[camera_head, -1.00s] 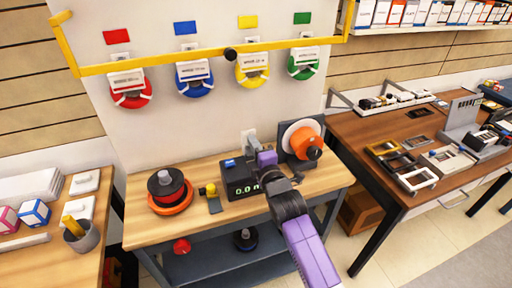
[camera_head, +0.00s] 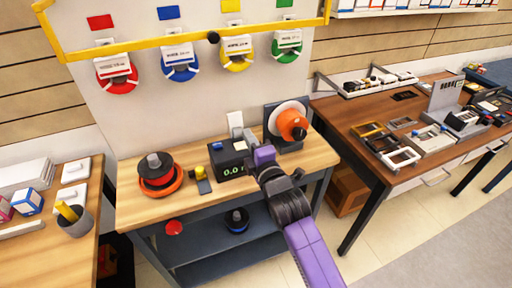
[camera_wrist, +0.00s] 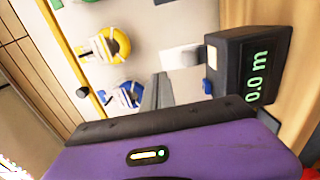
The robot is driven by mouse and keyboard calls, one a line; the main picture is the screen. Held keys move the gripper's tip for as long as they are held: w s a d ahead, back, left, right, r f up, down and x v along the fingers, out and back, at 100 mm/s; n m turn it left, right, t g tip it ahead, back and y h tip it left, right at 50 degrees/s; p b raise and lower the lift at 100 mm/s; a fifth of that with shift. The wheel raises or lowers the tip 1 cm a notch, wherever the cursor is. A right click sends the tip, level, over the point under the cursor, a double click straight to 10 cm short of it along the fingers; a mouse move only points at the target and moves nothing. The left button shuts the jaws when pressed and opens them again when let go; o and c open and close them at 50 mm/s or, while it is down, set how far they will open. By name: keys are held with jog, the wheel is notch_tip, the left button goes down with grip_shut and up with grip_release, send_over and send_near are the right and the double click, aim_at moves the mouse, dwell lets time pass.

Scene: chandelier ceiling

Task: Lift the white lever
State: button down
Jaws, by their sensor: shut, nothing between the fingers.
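A white plate-like piece (camera_head: 235,122), which looks like the white lever, stands against the wall panel behind the black meter (camera_head: 228,158). In the wrist view the white piece (camera_wrist: 180,57) is beside the meter's upper left corner. My gripper (camera_head: 249,135) is over the workbench beside the meter, its purple body partly covering the meter's right side. In the wrist view its grey fingers (camera_wrist: 158,90) are together and empty, pointing toward the wall. The fingertips are close to the white piece in the picture; I cannot tell whether they touch it.
An orange and white reel (camera_head: 291,122) stands right of my gripper. Several coloured tape dispensers hang above, under a yellow rail (camera_head: 130,51).

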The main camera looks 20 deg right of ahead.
jog(key=s, duration=0.2)
jog(key=s+r, duration=0.1)
jog(key=s, duration=0.2)
jog(key=shift+s+r+b, duration=0.1)
jog(key=shift+b, duration=0.25)
